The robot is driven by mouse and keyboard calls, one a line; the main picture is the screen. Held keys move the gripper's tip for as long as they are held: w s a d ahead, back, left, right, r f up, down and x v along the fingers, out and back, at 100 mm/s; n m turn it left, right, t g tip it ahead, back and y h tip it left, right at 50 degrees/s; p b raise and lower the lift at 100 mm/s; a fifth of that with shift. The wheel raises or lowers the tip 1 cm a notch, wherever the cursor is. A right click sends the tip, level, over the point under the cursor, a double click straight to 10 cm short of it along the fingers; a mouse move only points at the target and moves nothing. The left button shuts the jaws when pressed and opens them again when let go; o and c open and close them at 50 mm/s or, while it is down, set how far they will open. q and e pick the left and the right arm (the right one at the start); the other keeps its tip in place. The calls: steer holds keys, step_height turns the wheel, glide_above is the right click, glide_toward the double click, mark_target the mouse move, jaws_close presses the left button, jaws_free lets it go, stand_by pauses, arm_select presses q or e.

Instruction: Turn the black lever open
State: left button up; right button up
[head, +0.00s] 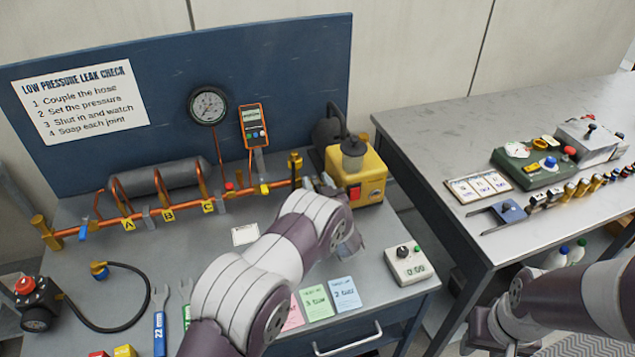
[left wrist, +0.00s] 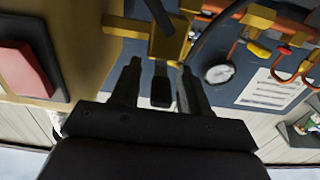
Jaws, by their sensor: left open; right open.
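The black lever (left wrist: 160,92) shows in the left wrist view, below a brass valve fitting (left wrist: 168,40). My left gripper (left wrist: 160,69) is open, with one finger on each side of the lever. I cannot tell whether either finger touches it. In the head view my left gripper (head: 322,184) is mostly hidden by its own arm, at the right end of the copper pipe (head: 186,203) beside the yellow pump (head: 366,168). The lever is not clear there. My right gripper (head: 488,335) is low at the lower right, away from the bench, and appears empty.
The pump's red switch (head: 354,193) is close to my left gripper. A pressure gauge (head: 208,105) stands behind the pipe. A small timer box (head: 407,262) and coloured cards (head: 317,301) lie on the front right of the bench. A second table (head: 425,140) stands at right.

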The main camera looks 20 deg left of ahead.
arm_select(q)
jaws_close()
